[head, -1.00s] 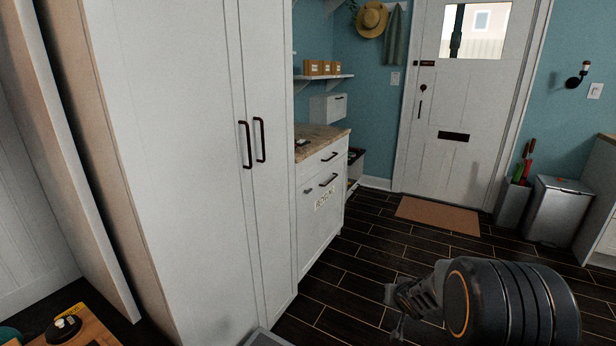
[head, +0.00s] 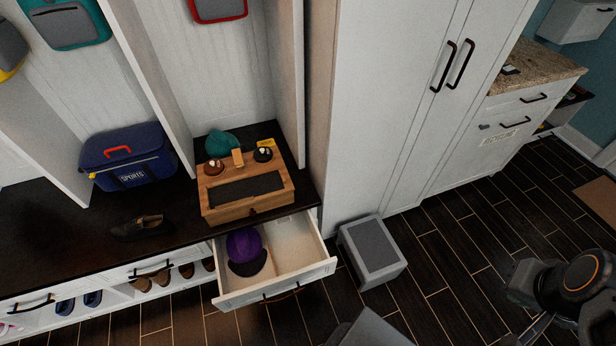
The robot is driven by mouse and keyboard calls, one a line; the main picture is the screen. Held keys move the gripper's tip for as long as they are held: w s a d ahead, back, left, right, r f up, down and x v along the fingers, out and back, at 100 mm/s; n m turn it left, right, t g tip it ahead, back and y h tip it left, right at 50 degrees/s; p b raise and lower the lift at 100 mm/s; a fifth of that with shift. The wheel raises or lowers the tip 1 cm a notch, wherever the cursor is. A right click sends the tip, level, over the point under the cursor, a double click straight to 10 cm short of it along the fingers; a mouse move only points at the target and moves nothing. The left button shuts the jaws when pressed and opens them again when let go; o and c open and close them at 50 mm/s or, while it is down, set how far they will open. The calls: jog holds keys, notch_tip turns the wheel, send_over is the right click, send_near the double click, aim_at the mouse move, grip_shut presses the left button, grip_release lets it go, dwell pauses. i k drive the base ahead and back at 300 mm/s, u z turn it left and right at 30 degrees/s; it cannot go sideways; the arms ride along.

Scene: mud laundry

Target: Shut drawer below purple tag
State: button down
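A white drawer (head: 320,272) under the dark bench is pulled open at the bottom centre of the head view. Its dark handle (head: 281,293) is on the front panel. A purple cap (head: 244,246) with a dark brim lies inside it. I cannot make out a purple tag. Two other bench drawers to the left, one with a dark handle (head: 152,269), look shut. My gripper (head: 528,325) is at the lower right, over the floor and well apart from the open drawer. Its fingers are too dark and cut off to tell their state.
A grey step stool or bin (head: 372,252) stands just right of the open drawer. A wooden organizer (head: 246,193), a blue sports bag (head: 126,157) and a dark shoe (head: 141,227) are on the bench. Dark floor (head: 450,260) is clear in front of the tall cabinet (head: 400,110).

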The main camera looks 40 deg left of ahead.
aim_at(298, 255)
jog(key=u, duration=0.05)
jog(key=k, duration=0.4)
jog(key=u, duration=0.1)
jog(key=i, duration=0.4)
jog(key=u, duration=2.35)
